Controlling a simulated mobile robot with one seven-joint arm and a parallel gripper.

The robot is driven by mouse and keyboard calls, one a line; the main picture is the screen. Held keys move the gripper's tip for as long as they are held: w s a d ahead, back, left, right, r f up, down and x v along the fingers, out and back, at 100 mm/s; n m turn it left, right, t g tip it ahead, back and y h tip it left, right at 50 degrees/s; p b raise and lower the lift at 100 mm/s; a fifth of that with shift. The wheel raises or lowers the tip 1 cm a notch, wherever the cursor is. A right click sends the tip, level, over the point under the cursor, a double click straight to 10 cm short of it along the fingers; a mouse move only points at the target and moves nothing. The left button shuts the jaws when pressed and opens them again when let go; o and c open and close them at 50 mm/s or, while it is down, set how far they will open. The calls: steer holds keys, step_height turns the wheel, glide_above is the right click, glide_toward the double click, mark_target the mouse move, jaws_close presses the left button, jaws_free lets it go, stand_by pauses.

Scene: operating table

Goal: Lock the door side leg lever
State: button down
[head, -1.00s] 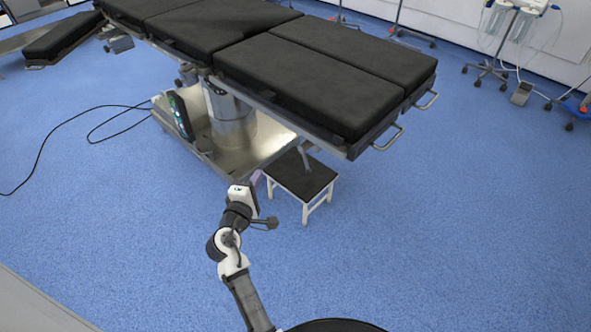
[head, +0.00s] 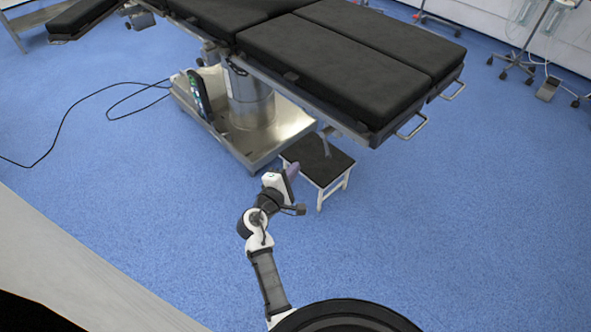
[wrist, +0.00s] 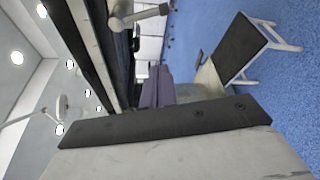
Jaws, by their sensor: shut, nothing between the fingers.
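The operating table (head: 340,65) has black leg pads in the head view. A light grey lever (head: 326,140) hangs below the edge of its leg section, above a step stool. In the wrist view, a grey lever with a round hub (wrist: 143,15) sticks out from the table's dark side rail at the top. My gripper (head: 292,171) is shut and empty, below the leg section and left of the stool. Its purple-grey fingers (wrist: 158,88) show in the middle of the wrist view, apart from the lever. Whether the lever is locked cannot be told.
The black-topped step stool (head: 320,160) stands on the blue floor just right of my gripper. The metal table base (head: 250,140) with a hanging hand control (head: 198,95) is behind it. A black cable (head: 75,105) lies at left.

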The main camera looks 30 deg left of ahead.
steer(key=w+d+p, duration=0.2)
steer(key=w+d, duration=0.1)
steer(key=w, duration=0.5)
steer(key=shift+d+r+p, duration=0.2)
steer(key=shift+d+p, duration=0.1)
steer(key=shift+d, duration=0.1)
steer(key=shift+s+r, duration=0.1)
steer(key=shift+p, duration=0.3)
